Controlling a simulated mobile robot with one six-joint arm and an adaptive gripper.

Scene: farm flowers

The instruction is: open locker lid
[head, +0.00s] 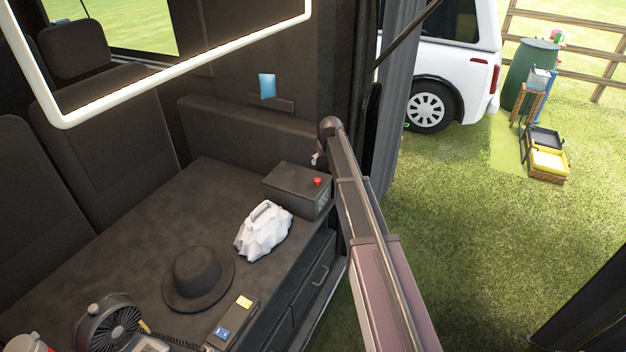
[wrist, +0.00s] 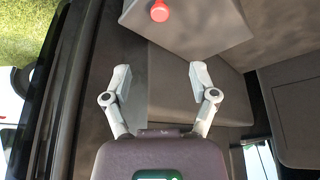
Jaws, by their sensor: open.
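A dark grey box (head: 292,192), which looks like the locker, stands at the back right of the dark counter, its top closed. A red knob (head: 317,181) sits on its lid near the right end. In the wrist view the box (wrist: 205,28) is at the top, with the red knob (wrist: 159,11) near the upper edge. My gripper (wrist: 160,78) is open and empty, its two fingers apart and pointing toward the box, short of the knob. In the head view only a small pale part of it (head: 314,159) shows above the box, mostly hidden by my arm.
A white crumpled bag-like object (head: 264,230) stands in front of the box. A dark hat (head: 198,279), a fan (head: 110,326) and a small device (head: 230,322) lie nearer on the counter (head: 130,240). Drawers (head: 318,275) are below. Grass lies outside at right.

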